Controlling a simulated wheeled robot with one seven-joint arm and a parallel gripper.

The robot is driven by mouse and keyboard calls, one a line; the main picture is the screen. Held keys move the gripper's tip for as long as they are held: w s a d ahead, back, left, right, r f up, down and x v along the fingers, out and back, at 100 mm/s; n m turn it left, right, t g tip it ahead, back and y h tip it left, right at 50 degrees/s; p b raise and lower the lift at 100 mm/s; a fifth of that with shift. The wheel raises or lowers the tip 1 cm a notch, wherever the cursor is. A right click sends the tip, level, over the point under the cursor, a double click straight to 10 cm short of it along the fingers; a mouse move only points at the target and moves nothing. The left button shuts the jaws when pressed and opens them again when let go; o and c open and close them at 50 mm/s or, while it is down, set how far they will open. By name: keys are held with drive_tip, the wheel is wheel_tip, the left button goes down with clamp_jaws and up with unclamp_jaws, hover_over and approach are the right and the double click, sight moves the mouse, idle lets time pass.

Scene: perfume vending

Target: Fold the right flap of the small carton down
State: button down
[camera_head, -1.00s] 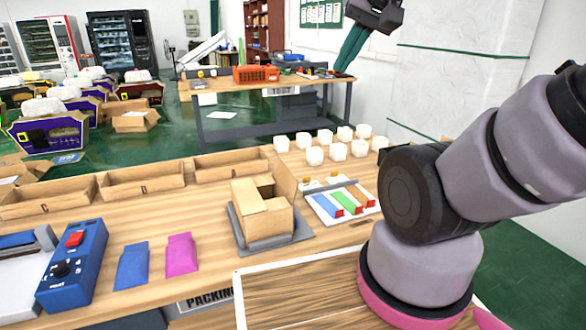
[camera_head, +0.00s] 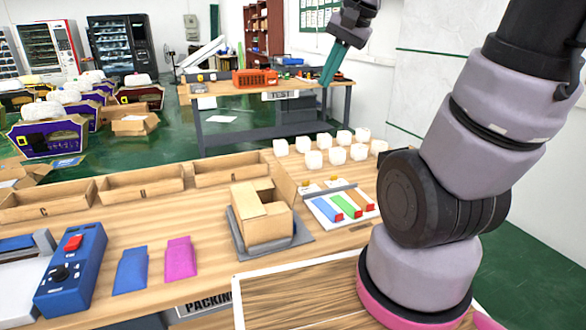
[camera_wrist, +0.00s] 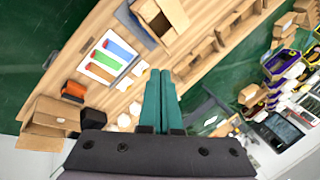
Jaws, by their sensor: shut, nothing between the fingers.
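The small open carton (camera_head: 264,226) stands on a grey pad (camera_head: 298,236) on the near wooden bench. A flap (camera_head: 284,184) stands upright at its back right. Another flap (camera_head: 247,200) lies on its left side over part of the top. In the wrist view the carton (camera_wrist: 172,12) shows at the top edge, partly cut off. My gripper (camera_head: 326,78) is raised high, well above and beyond the carton in the head view. Its teal fingers (camera_wrist: 160,76) are together and empty, and touch nothing.
Wooden bins (camera_head: 232,168) line the bench's back edge. Several white blocks (camera_head: 338,154) stand behind the carton. A white tray (camera_head: 340,210) with coloured strips lies right of it. Blue (camera_head: 131,270) and pink (camera_head: 181,259) pieces lie left, beside a blue control box (camera_head: 72,272).

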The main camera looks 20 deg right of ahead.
drive_tip(key=w+d+f+m+g+y, duration=0.1)
drive_tip(key=w+d+f+m+g, duration=0.2)
drive_tip(key=w+f, duration=0.6)
drive_tip(key=m+g+y, duration=0.2)
drive_tip(key=m, duration=0.4)
approach(283, 182)
drive_tip(key=shift+d+f+x, duration=0.2)
drive_tip(key=shift+d+x, duration=0.15)
drive_tip(key=shift+x, duration=1.75)
drive_tip(key=shift+w, duration=0.1)
drive_tip(key=shift+a+h, duration=0.1)
drive_tip(key=shift+h, duration=0.2)
drive_tip(key=shift+a+r, duration=0.15)
